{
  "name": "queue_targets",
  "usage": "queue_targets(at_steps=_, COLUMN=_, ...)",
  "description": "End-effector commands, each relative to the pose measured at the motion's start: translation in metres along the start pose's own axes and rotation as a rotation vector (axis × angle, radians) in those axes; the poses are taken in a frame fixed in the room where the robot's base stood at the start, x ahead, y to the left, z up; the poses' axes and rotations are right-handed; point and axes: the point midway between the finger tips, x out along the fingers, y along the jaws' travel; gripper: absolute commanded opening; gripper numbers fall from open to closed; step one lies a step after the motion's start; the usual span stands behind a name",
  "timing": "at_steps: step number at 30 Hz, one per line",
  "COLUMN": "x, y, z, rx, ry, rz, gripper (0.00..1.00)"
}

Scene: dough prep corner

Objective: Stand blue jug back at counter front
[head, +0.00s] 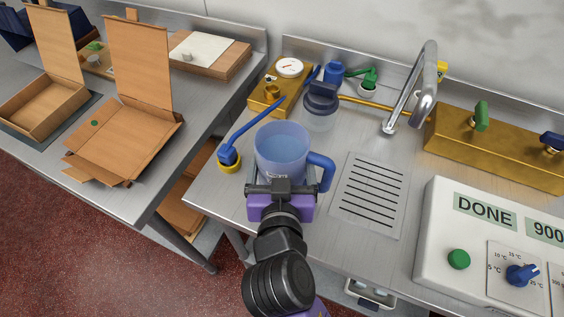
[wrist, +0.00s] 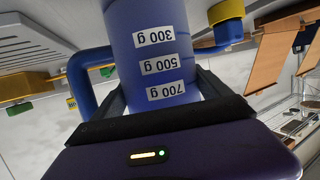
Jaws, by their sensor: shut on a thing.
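The blue jug (head: 283,150) is upright near the front edge of the metal counter (head: 219,199) in the head view. Its handle points right. My gripper (head: 282,187) is shut on the jug's near side, its fingers on either side of the body. In the wrist view the jug (wrist: 152,45) fills the space between my fingers (wrist: 165,110) and shows the labels 300 g, 500 g and 700 g upside down. The jug's base is hidden behind my gripper in the head view, so I cannot tell whether it touches the counter.
Left of the jug is a blue lever with a yellow base (head: 229,160). Behind stand a dark-lidded clear container (head: 320,105) and a tap (head: 410,90). A slotted drain plate (head: 369,194) lies right, then a white control box (head: 490,235). Open cardboard boxes (head: 125,135) stand on the left table.

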Motion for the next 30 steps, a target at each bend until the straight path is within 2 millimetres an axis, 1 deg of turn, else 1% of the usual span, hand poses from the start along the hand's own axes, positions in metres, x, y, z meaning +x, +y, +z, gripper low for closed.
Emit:
queue_targets(at_steps=6, x=0.000, y=0.000, z=-0.001, rx=0.001, ry=0.002, rz=0.000, gripper=0.28)
queue_targets(at_steps=10, x=0.001, y=0.000, z=0.003, rx=0.001, ry=0.002, rz=0.000, gripper=0.28)
queue_targets(at_steps=11, x=0.001, y=0.000, z=0.003, rx=0.001, ry=0.000, rz=0.000, gripper=0.91)
queue_targets(at_steps=12, x=0.001, y=0.000, z=0.002, rx=0.001, ry=0.000, rz=0.000, gripper=0.99)
queue_targets(at_steps=19, x=0.001, y=0.000, z=0.002, rx=0.001, ry=0.000, rz=0.000, gripper=1.00)
queue_targets(at_steps=23, x=-0.001, y=0.000, z=-0.003, rx=0.001, ry=0.000, rz=0.000, gripper=1.00)
queue_targets(at_steps=26, x=-0.014, y=-0.001, z=0.001, rx=0.001, ry=-0.001, rz=-0.002, gripper=1.00)
queue_targets(at_steps=30, x=-0.042, y=-0.001, z=0.002, rx=0.002, ry=-0.002, rz=-0.003, gripper=1.00)
